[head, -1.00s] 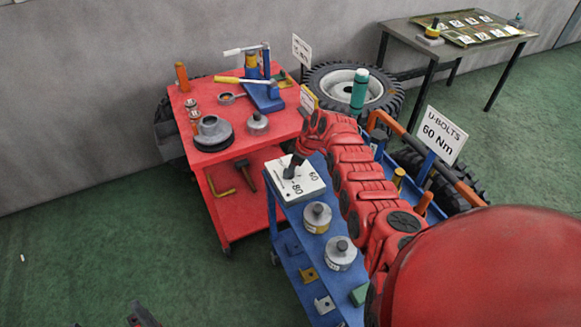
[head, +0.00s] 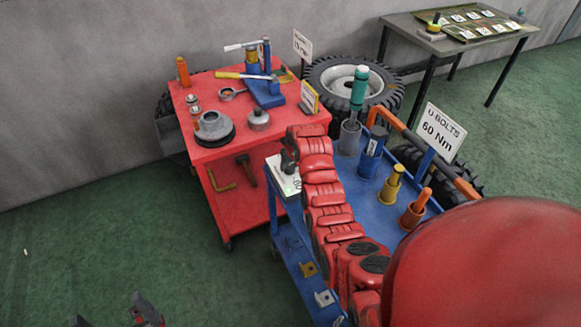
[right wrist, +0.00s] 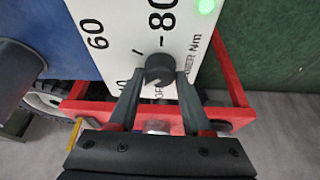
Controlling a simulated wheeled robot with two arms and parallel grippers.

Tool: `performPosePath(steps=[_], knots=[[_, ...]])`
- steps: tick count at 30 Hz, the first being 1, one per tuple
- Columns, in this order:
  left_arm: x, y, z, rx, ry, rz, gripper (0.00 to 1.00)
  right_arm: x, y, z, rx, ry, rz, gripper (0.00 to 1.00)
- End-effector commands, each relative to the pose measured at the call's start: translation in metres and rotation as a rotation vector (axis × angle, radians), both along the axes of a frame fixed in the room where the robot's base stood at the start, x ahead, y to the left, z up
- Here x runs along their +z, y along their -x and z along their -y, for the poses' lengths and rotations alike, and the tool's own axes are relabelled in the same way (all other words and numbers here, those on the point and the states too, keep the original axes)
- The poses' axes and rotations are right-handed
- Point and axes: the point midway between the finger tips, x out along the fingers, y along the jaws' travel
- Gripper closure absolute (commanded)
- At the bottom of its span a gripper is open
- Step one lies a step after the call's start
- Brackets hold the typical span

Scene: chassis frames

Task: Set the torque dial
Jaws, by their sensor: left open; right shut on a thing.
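I cannot make out where the knob points. A sign (head: 440,134) reads U-BOLTS 60 Nm. My left gripper (head: 112,314) is open and empty at the bottom left, over the floor.
The blue cart (head: 376,203) carries a green-handled tool (head: 358,88), a blue cylinder (head: 373,148), and yellow (head: 391,184) and orange (head: 415,209) pieces. A red cart (head: 212,158) with a hub and press stands behind left.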

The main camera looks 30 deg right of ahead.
Motion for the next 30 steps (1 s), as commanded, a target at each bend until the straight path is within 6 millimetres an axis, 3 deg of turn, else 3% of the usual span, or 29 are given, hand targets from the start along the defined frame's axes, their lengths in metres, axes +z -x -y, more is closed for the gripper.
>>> performPosePath(steps=[12, 28, 29, 30], knots=[[-0.018, 0.0, 0.0, 0.0, 0.0, 0.0, 0.0, -0.003, 0.001, -0.001, -0.179, -0.001, -0.003, 1.0], [-0.019, 0.0, 0.0, 0.0, 0.0, 0.0, 0.0, -0.002, 0.001, -0.001, -0.202, -0.001, -0.005, 1.0], [-0.019, 0.0, 0.0, 0.0, 0.0, 0.0, 0.0, -0.002, 0.001, -0.002, -0.202, -0.002, -0.005, 0.47], [-0.019, 0.0, 0.0, 0.0, 0.0, 0.0, 0.0, -0.002, 0.001, -0.002, -0.202, -0.002, -0.005, 0.4]])
